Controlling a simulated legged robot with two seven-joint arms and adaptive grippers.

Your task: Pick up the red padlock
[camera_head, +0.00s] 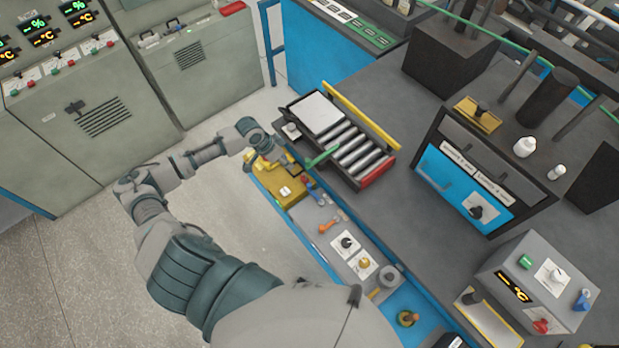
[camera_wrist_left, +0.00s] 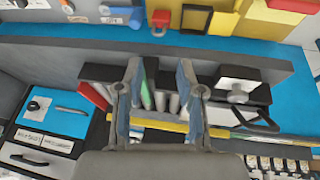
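The red padlock (camera_wrist_left: 160,20) is small and sits at the top of the left wrist view, beside the yellow box (camera_wrist_left: 260,20). In the head view the red padlock (camera_head: 305,181) is a small red spot at the right edge of the yellow box (camera_head: 287,192). My left gripper (camera_head: 278,152) is near the left end of the battery tray, above and left of the padlock in the head view. In the wrist view my left gripper (camera_wrist_left: 158,85) has its two fingers spread apart with nothing gripped between them. The padlock lies beyond the fingertips. My right gripper is not in view.
The black tray (camera_head: 378,175) with silver cylinders and a green one lies close to my left gripper. Blue padlocks (camera_wrist_left: 136,16) sit beside the red one. Switches (camera_head: 347,243) line the bench edge. A blue-fronted box (camera_head: 465,187) stands right. Floor (camera_head: 240,225) is clear.

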